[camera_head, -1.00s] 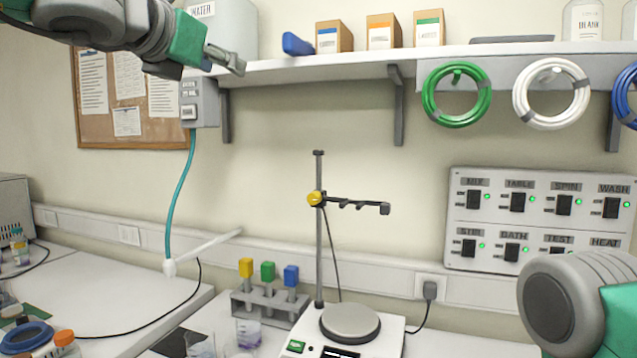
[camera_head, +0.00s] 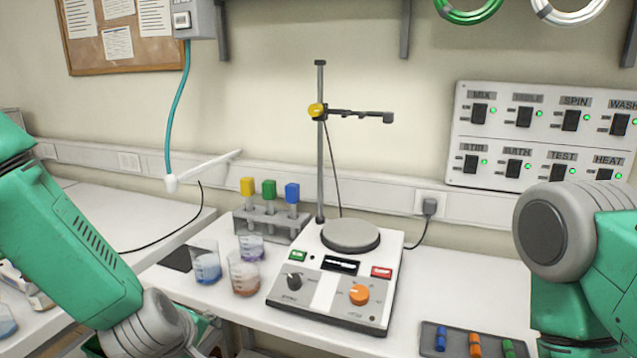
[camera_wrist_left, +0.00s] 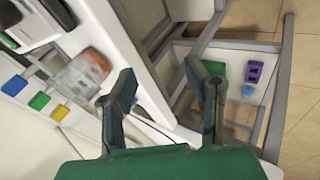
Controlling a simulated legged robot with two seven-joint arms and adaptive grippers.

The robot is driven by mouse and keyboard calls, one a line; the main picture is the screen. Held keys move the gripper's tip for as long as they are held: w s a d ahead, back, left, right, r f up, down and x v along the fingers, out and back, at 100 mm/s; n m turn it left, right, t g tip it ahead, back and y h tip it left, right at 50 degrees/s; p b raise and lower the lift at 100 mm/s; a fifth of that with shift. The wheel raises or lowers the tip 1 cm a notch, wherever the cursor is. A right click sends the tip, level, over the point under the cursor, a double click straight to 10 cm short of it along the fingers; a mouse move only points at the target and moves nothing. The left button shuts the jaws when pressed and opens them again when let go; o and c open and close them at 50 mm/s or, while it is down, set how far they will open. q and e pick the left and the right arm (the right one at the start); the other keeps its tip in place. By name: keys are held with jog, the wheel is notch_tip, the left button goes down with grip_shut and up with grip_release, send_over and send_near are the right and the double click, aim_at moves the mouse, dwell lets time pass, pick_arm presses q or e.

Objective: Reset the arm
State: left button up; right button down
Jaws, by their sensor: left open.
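My left arm comes in from the left of the head view and reaches down to the bottom edge, where its gripper is mostly cut off. In the left wrist view my left gripper (camera_wrist_left: 160,72) has its two fingers spread with nothing between them. It hangs beside the front edge of the white bench, with a beaker (camera_wrist_left: 82,72) to its left. Beyond the fingers are a grey frame (camera_wrist_left: 235,45) and the tiled floor. Part of my right arm shows at the right of the head view. Its gripper is outside both views.
On the bench (camera_head: 225,295) stand a hotplate stirrer (camera_head: 335,285) with a rod stand (camera_head: 321,150), several beakers (camera_head: 244,272), and a rack (camera_head: 270,222) with coloured-top items. A grey tray (camera_head: 458,350) lies at the front right. A switch panel (camera_head: 545,135) hangs on the wall.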

pick_arm(q)
jog(key=s+a+f+m+g+b, duration=0.3)
jog(key=s+f+m, duration=0.4)
jog(key=s+f, duration=0.75)
jog(key=s+a+f+m+g, duration=0.2)
jog(key=s+f+m, duration=0.1)
jog(key=s, duration=0.5)
jog(key=s+a+f+m+g, duration=0.2)
jog(key=s+f, duration=0.3)
jog(key=s, duration=0.4)
jog(key=shift+a+m+b, duration=0.15)
jog(key=shift+m+b, duration=0.2)
jog(key=shift+m, duration=0.55)
jog(key=shift+w+f, duration=0.1)
jog(key=shift+w, duration=0.1)
